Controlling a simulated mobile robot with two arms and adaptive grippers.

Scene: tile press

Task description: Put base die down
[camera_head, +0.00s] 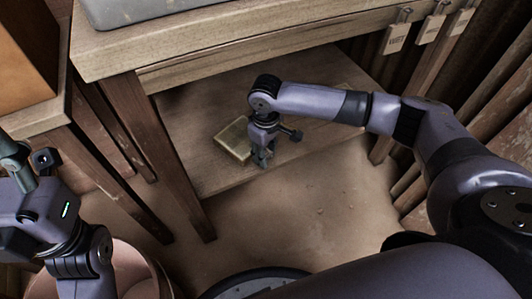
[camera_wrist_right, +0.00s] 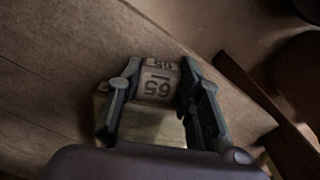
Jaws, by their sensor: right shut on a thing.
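The base die looks like a pale, boxy block (camera_head: 235,138) at the front left of the low wooden shelf, beside my right gripper. My right gripper (camera_head: 262,160) points down at the shelf's front edge. In the right wrist view, the right gripper's two fingers (camera_wrist_right: 160,95) are shut on a block end (camera_wrist_right: 159,82) printed with dark digits that read like 65. Whether the die's underside touches the shelf is hard to tell. My left gripper (camera_head: 18,165) is at the left edge, partly cut off; its jaws are unclear.
The low shelf (camera_head: 200,125) lies under a wooden table (camera_head: 230,40) with a grey tray (camera_head: 130,8) on top. Table legs (camera_head: 150,150) flank the shelf. Tags (camera_head: 396,38) hang at the upper right. A pinkish round container (camera_head: 140,270) stands lower left.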

